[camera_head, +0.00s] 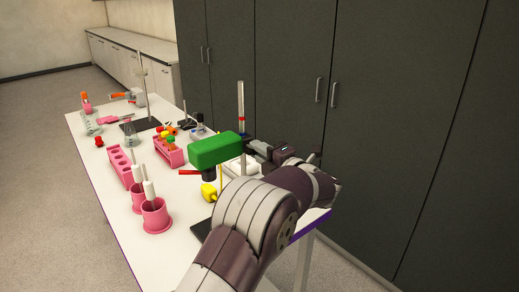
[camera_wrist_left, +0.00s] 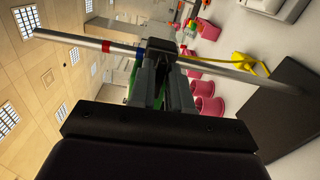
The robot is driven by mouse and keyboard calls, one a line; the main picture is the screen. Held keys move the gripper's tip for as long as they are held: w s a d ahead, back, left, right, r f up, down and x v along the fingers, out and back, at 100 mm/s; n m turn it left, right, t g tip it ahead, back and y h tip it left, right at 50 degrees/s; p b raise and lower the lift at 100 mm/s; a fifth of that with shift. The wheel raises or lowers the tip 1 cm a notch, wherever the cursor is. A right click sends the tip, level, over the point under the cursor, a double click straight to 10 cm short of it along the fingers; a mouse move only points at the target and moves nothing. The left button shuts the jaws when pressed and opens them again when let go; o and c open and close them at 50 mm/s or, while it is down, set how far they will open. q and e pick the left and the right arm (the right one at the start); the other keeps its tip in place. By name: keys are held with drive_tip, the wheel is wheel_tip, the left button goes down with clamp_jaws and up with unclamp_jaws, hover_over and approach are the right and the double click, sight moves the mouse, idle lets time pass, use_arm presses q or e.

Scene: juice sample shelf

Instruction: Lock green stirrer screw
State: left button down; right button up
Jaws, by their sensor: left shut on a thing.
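The green stirrer (camera_head: 215,150) is a bright green block beside an upright metal rod (camera_head: 241,100) with a red band. A sliver of its green shows behind my fingers in the left wrist view (camera_wrist_left: 131,93). My left gripper (camera_head: 256,148) is at the right end of the green block, close to the rod. In the left wrist view its fingers (camera_wrist_left: 164,82) are shut at a dark clamp (camera_wrist_left: 162,40) on the rod. The stirrer screw is hidden between the fingers. My right gripper is in neither view.
A yellow clamp piece (camera_head: 209,191) is low on the stand, below the green block. Pink cups (camera_head: 155,216), a pink tube rack (camera_head: 120,162) and glassware stand on the white table (camera_head: 105,205) to the left. Dark cabinets (camera_head: 400,110) rise behind the table.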

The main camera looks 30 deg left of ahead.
use_arm(q)
drive_tip(key=shift+m, duration=0.3)
idle(0.4)
drive_tip(key=c, duration=1.1)
unclamp_jaws()
drive_tip(key=shift+d, duration=0.1)
drive_tip(key=b+v, duration=0.2)
drive_tip(key=v, duration=1)
drive_tip(key=shift+s+d+b, duration=0.15)
drive_tip(key=shift+d+b, duration=0.1)
drive_tip(key=shift+b, duration=0.05)
